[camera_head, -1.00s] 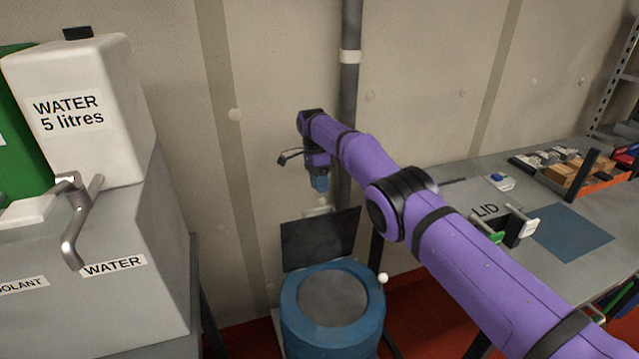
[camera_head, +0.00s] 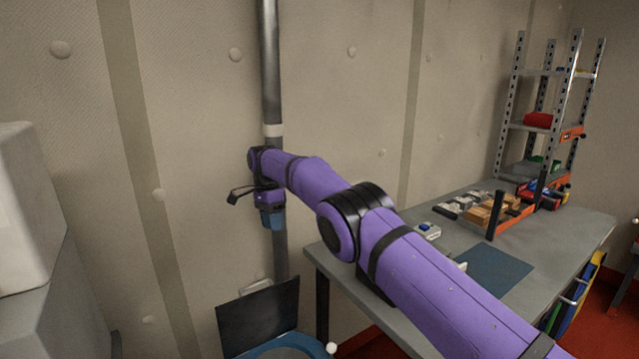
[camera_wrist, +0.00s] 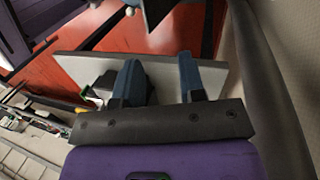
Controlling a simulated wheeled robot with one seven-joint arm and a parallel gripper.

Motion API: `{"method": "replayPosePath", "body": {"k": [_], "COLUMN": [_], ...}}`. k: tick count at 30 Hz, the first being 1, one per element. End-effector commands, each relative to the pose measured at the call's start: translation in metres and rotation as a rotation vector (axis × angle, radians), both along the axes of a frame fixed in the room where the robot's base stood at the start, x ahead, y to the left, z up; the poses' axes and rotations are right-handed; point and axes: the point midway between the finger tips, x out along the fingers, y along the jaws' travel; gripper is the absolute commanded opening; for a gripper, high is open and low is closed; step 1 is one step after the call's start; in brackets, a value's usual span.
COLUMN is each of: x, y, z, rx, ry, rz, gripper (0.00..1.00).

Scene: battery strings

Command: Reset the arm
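My purple arm (camera_head: 310,180) stretches from the lower right toward the wall. My gripper (camera_head: 272,220) hangs at its far end in front of the grey pipe, above the bin's dark raised panel. In the wrist view, my gripper (camera_wrist: 161,80) shows two blue fingers standing apart, with nothing seen held between them. A pale flat panel lies beyond the fingers, over a red floor.
The blue round bin (camera_head: 285,350) with its dark panel (camera_head: 258,318) stands below my gripper, cut by the lower edge. The workbench (camera_head: 575,240) on the right holds a blue mat (camera_head: 490,270) and several small parts. A metal shelf (camera_head: 550,100) stands behind it. A vertical pipe (camera_head: 270,60) runs up the wall.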

Motion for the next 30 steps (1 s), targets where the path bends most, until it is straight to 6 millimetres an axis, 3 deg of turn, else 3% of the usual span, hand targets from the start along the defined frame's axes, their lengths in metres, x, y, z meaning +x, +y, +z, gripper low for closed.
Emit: {"method": "replayPosePath", "body": {"k": [3,14,30], "x": [0.008,0.013,-0.020], "y": [-0.021,-0.084,-0.184], "z": [0.032,0.115,0.221], "rx": [0.027,0.101,0.185], "ry": [-0.017,-0.069,-0.166], "rz": [0.014,0.080,0.198], "gripper": [0.37,0.37,0.37]}}
